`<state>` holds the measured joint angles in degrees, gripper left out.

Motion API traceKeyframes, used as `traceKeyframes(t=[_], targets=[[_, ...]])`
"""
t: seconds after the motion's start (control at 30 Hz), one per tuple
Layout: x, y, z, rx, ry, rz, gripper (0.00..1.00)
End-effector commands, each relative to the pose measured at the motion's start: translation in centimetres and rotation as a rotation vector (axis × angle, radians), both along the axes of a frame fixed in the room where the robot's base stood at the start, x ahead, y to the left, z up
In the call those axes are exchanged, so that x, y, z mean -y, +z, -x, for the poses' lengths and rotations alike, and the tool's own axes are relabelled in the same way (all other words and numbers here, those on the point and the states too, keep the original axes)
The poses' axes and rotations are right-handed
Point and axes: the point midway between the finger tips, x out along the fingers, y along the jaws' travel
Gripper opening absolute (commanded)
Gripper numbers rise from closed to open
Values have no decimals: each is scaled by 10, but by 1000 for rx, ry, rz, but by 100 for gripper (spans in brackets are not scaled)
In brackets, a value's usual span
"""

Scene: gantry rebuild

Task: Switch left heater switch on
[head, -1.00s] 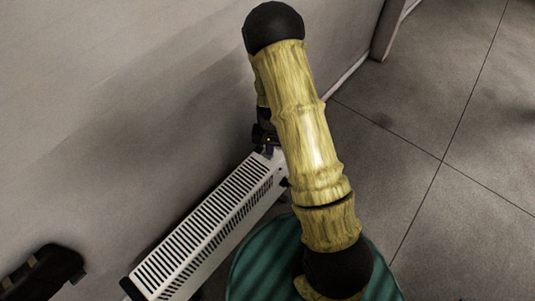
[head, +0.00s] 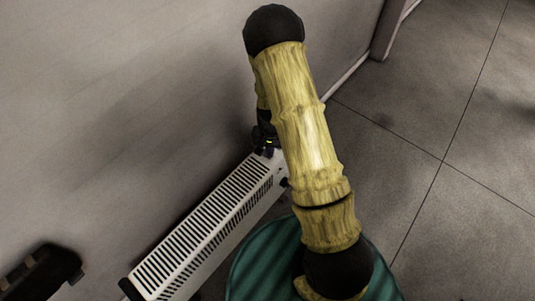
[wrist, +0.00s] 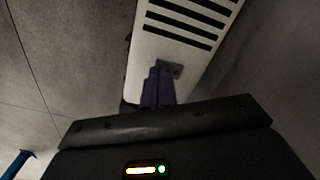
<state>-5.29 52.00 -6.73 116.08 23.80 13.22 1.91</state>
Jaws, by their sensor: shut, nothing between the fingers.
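The white slotted heater (head: 215,232) stands along the wall in the head view. Its far end is partly hidden behind my arm. In the wrist view the end of the heater (wrist: 150,55) shows dark slots and a small grey switch plate (wrist: 174,69). My gripper (wrist: 160,68) has purple fingers, shut and empty, with their tips at the plate and covering part of it. I cannot tell whether they touch it, or whether the switch is on. In the head view only the dark gripper body shows, beside my arm above the heater's far end.
The wall (head: 110,110) runs close behind the heater. A dark object (head: 40,270) is at the lower left. Tiled floor (head: 440,110) is open to the right. A blue thing (wrist: 17,162) shows at the wrist view's lower left.

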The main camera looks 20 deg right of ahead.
Motion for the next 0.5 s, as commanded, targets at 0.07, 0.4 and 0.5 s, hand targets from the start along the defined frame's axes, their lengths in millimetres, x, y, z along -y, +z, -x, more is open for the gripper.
traceKeyframes(t=[0.07, 0.4, 0.5], targets=[[0, -1, 0, 0, 0, 0, 0], [0, -5, 0, 0, 0, 0, 0], [0, -2, 0, 0, 0, 0, 0]])
